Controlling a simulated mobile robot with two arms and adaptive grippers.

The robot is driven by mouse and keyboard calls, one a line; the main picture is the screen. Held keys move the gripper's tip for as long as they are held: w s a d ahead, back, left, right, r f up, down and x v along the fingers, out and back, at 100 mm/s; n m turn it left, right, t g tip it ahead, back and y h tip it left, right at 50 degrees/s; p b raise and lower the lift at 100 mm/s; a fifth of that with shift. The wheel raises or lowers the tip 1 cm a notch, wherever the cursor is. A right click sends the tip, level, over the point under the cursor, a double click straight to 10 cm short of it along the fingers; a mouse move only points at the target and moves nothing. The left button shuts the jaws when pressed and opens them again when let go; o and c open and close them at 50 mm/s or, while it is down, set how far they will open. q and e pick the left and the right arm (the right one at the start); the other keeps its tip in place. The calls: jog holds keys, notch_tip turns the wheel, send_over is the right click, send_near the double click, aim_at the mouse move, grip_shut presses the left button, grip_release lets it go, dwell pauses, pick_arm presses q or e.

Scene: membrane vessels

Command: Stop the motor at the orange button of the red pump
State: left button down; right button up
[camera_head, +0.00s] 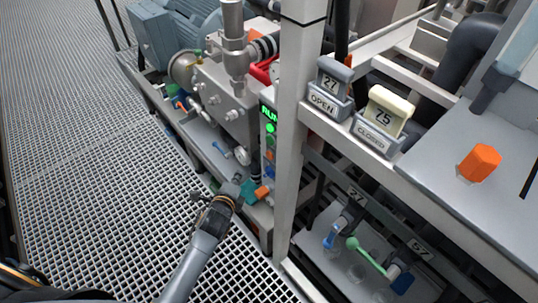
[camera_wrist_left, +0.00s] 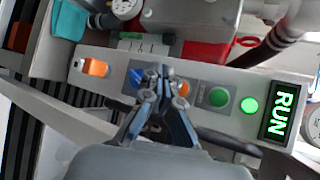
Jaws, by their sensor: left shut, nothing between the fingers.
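The control panel (camera_head: 269,146) of the red pump stands beside a pale post in the head view. In the left wrist view the panel (camera_wrist_left: 205,75) lies across the picture. Its display (camera_wrist_left: 280,110) reads RUN in green, and a green lamp (camera_wrist_left: 249,105) beside it is lit. The orange button (camera_wrist_left: 184,88) shows just right of my fingertips and is partly hidden by them. My left gripper (camera_wrist_left: 160,72) is shut and empty, with its tips over the panel between the orange button and a blue one (camera_wrist_left: 134,78). Contact cannot be told. My right gripper is not in view.
A green button (camera_wrist_left: 218,97) sits between the orange button and the lamp. An orange part (camera_wrist_left: 95,68) is at the panel's left end. The post (camera_head: 293,130) stands close right of the panel. Open grating floor (camera_head: 90,170) lies to the left.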

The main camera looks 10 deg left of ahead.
aim_at(269, 155)
pick_arm(q)
jog(key=w+d+b, duration=0.4)
jog(key=w+d, duration=0.1)
jog(key=w, duration=0.2)
jog(key=shift+d, duration=0.25)
dwell(1.1)
jog(key=shift+w+d, duration=0.1)
jog(key=shift+w, duration=0.05)
jog(key=shift+w+d, duration=0.15)
jog(key=shift+w, duration=0.05)
jog(key=shift+w+d, duration=0.3)
jog(key=shift+w, duration=0.05)
dwell(1.0)
dwell(0.3)
jog(key=shift+s+a+p, duration=0.55)
jog(key=shift+s+p, duration=0.05)
jog(key=shift+s, duration=0.1)
